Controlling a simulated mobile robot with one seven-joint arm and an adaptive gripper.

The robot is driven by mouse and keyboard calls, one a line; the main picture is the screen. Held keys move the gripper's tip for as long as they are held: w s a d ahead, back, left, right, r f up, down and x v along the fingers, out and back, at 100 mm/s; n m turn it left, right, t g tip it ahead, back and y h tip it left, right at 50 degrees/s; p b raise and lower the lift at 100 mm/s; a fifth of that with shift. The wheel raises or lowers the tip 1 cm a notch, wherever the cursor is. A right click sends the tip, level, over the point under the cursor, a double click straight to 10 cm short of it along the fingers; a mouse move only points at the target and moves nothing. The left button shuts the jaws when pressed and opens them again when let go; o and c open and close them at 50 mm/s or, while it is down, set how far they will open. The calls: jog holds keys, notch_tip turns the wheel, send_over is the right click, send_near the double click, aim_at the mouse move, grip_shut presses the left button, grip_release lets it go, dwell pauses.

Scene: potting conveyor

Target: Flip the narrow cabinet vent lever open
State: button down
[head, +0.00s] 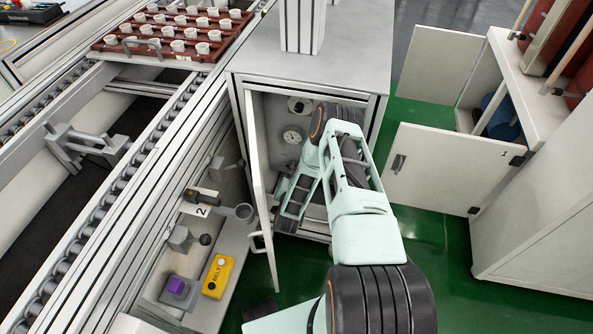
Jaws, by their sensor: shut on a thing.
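The narrow cabinet (381,105) stands in the middle of the head view with its door (259,165) swung open to the left. A round white gauge (292,136) and a round fitting (299,105) show on its inner back wall. My gripper (287,207) reaches down inside the cabinet, close to the open door. It is shut on the vent lever, but the lever itself is mostly hidden by the gripper and my arm. I cannot tell the lever's angle.
A roller conveyor (120,190) runs along the left, with a red-brown tray (115,52) of white pots. A yellow BELT box (217,276) and a purple button (178,287) sit left of the door. A wide cabinet (530,230) stands open at right. Green floor lies between.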

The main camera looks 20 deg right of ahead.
jog(key=shift+w+r, duration=0.1)
dwell(0.3)
jog(key=c, duration=2)
grip_release()
notch_tip(320, 180, up, 10)
jog(key=shift+f, duration=0.1)
